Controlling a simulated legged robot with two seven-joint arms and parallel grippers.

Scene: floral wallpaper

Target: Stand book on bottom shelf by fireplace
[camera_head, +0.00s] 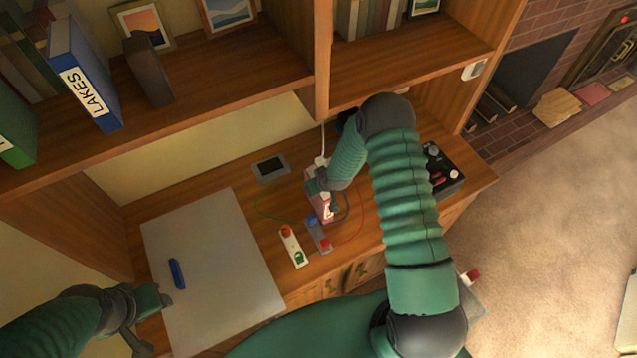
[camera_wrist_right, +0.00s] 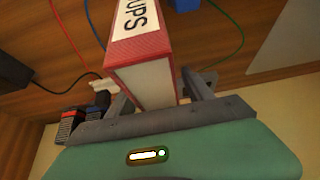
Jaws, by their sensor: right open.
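A red book (camera_wrist_right: 145,65) with a white spine label ending in "UPS" lies between the spread fingers of my right gripper (camera_wrist_right: 160,92) in the right wrist view. In the head view the red book (camera_head: 327,210) is on the wooden desk, largely hidden by my right gripper (camera_head: 322,190). I cannot tell whether the fingers touch its covers. My left gripper (camera_head: 153,322) is open and empty at the lower left, near the grey board. The fireplace (camera_head: 525,85) is at the upper right. A shelf (camera_head: 415,65) holding books and a picture is beside it.
A grey board (camera_head: 210,255) with a blue item (camera_head: 176,273) covers the left of the desk. Switch blocks (camera_head: 293,246) and wires surround the red book. A black box (camera_head: 440,170) stands at right. A blue LAKES binder (camera_head: 85,75) is on the upper left shelf.

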